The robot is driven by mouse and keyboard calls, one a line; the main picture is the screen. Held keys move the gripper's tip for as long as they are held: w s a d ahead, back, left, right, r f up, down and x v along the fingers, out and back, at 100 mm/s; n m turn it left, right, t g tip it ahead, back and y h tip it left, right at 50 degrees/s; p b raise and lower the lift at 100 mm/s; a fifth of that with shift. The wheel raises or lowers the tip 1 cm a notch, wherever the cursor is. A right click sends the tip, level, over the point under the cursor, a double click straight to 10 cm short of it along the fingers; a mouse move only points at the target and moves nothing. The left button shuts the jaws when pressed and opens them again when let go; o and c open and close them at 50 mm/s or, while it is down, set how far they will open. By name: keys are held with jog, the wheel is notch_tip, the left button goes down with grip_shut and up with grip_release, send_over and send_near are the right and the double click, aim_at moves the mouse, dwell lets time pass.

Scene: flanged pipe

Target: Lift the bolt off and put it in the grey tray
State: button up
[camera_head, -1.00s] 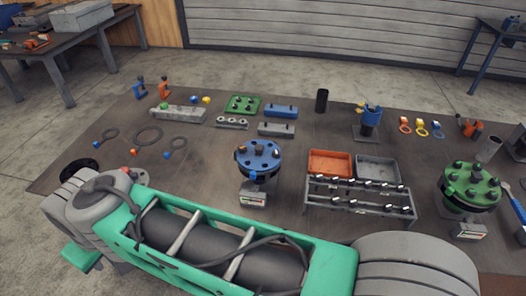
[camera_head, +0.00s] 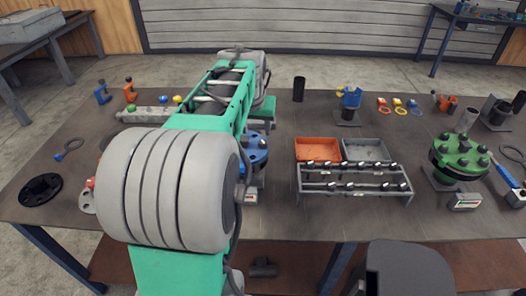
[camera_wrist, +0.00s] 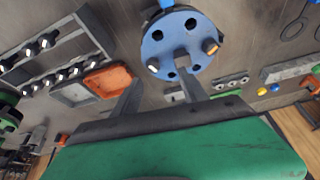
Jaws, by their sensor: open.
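The blue flange (camera_wrist: 165,42) fills the upper middle of the wrist view. It has several dark holes. One bolt (camera_wrist: 210,46) stands at its right side, and another (camera_wrist: 166,3) shows at the top edge. My gripper (camera_wrist: 160,72) is open and empty, its fingers pointing at the flange's near edge; I cannot tell the gap in depth. In the head view my arm covers most of the blue flange (camera_head: 258,156), and the gripper is hidden there. The grey tray (camera_head: 366,140) stands right of the flange; it also shows in the wrist view (camera_wrist: 73,94).
An orange tray (camera_head: 317,140) adjoins the grey tray's left side. A rack (camera_head: 355,190) with several bolts stands in front of both. A green flange (camera_head: 460,150) is at the right. Table space between the blue flange and rack is clear.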

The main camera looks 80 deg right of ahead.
aim_at(263, 141)
jog(key=x, duration=0.2)
jog(key=s+p+x, duration=0.1)
jog(key=x, duration=0.2)
jog(key=p+x, duration=0.1)
jog(key=x, duration=0.1)
jog(key=shift+s+d+f, duration=0.25)
jog(key=shift+d, duration=0.3)
grip_shut()
